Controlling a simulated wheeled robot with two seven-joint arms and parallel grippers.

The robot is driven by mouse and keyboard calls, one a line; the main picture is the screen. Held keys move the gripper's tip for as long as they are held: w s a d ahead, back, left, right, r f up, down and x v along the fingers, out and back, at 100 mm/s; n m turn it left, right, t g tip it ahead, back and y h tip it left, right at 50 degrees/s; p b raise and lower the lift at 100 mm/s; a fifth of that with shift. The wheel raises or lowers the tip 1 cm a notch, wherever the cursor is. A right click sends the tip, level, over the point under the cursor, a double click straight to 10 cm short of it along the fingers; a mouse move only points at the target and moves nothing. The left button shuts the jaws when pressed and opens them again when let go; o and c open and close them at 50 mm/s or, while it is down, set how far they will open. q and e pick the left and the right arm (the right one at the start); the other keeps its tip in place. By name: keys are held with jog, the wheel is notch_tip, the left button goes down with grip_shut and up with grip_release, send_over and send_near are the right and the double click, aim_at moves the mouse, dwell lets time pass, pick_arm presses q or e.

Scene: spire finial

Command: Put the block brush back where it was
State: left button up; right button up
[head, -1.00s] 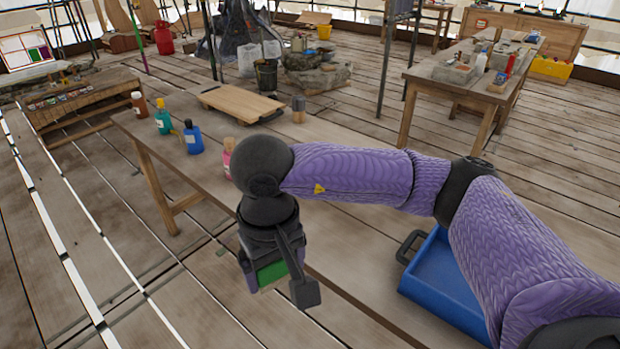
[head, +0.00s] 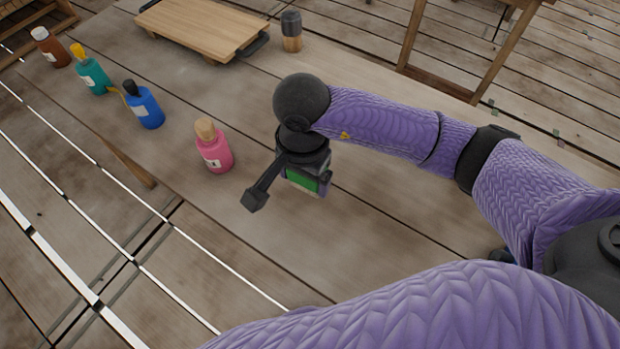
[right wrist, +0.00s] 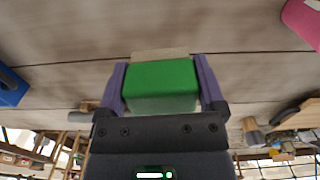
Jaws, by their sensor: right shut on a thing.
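The block brush shows as a green block (head: 303,180) in the head view. In the right wrist view the green block (right wrist: 162,86) sits between the purple fingers, with a pale tan strip at its far edge. My right gripper (head: 306,188) is shut on it and holds it upright over the wooden table (head: 370,235), to the right of the pink bottle. I cannot tell whether the brush touches the tabletop. My left gripper is not in view.
The pink bottle (head: 214,148) is close left of the gripper. A blue bottle (head: 144,106), teal bottle (head: 92,72) and brown bottle (head: 51,48) stand farther left. A wooden board (head: 203,28) and a dark-topped jar (head: 291,32) are behind. The tabletop in front of the gripper is bare.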

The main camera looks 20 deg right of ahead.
aim_at(304, 215)
jog(key=shift+m, duration=0.3)
jog(key=f+b, duration=0.1)
jog(key=f, duration=0.4)
jog(key=f+b, duration=0.2)
jog(key=f, duration=0.3)
jog(key=shift+s+a+f, duration=0.15)
jog(key=shift+s+f, duration=0.05)
jog(key=shift+f, duration=0.2)
jog(key=shift+r, duration=0.15)
jog(key=o, duration=0.8)
notch_tip(304, 215, up, 11)
jog(key=p, duration=0.3)
jog(key=shift+w+r, duration=0.1)
jog(key=shift+r, duration=0.45)
